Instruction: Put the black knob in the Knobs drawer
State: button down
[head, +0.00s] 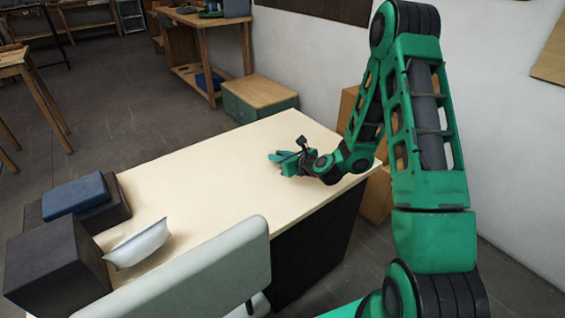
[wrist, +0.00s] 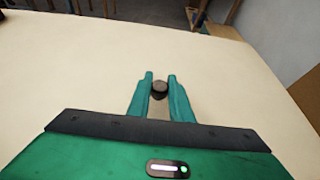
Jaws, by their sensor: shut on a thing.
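My gripper (head: 277,158) is low over the far right part of the pale tabletop in the head view. In the wrist view its two green fingers (wrist: 160,78) are closed on a small dark round thing, the black knob (wrist: 159,89), held between the fingertips. The head view does not show the knob clearly. Whether the knob touches the tabletop I cannot tell. No drawer marked Knobs can be made out in either view.
The pale table (head: 215,170) is mostly clear. At its left end are a dark grey box (head: 58,265), a blue box (head: 75,194) on a black one, and a white curved dish (head: 138,243). A pale chair back (head: 190,275) stands at the front edge.

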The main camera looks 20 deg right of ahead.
jog(key=shift+f, duration=1.25)
jog(key=shift+f, duration=0.15)
jog(key=c, duration=1.6)
grip_release()
